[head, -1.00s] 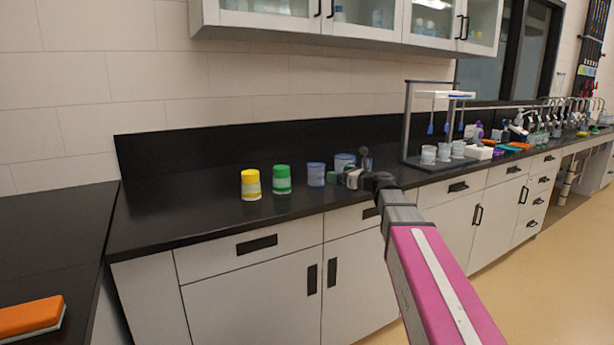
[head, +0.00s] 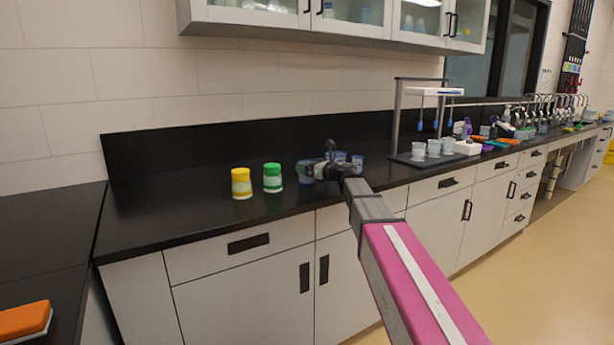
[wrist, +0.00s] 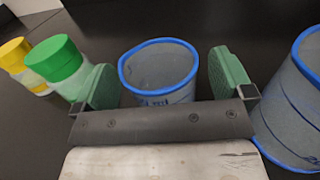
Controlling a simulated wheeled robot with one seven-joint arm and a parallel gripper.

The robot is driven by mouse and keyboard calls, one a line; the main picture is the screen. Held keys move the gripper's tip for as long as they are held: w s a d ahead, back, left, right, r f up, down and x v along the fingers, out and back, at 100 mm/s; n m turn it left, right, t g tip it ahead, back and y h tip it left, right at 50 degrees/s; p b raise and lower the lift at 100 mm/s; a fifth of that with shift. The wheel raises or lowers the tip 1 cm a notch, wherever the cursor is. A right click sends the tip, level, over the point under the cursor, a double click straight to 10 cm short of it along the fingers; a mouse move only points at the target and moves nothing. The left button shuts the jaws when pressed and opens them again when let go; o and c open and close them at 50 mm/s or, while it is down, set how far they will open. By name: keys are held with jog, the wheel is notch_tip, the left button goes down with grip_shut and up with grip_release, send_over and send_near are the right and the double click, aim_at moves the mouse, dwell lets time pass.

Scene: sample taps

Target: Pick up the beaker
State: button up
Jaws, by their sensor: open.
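A small clear beaker with a blue rim (wrist: 160,72) stands upright between the two green fingers of my gripper (wrist: 162,82) in the wrist view. The fingers are apart, one at each side of it, and I see no contact. The beaker's lower part is hidden behind the gripper body. In the head view my gripper (head: 322,168) is low over the counter and partly covers the small beaker (head: 304,171). A larger blue-rimmed beaker (wrist: 296,105) stands to the right, close to the right finger.
A green-lidded jar (wrist: 62,68) stands close by the left finger, with a yellow-lidded jar (wrist: 18,62) beyond it. Both stand on the black counter (head: 190,220). A stand with several beakers (head: 433,149) is farther right. The counter's left part is clear.

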jog(key=shift+w+a, duration=0.25)
jog(key=shift+a, duration=0.05)
jog(key=c, duration=1)
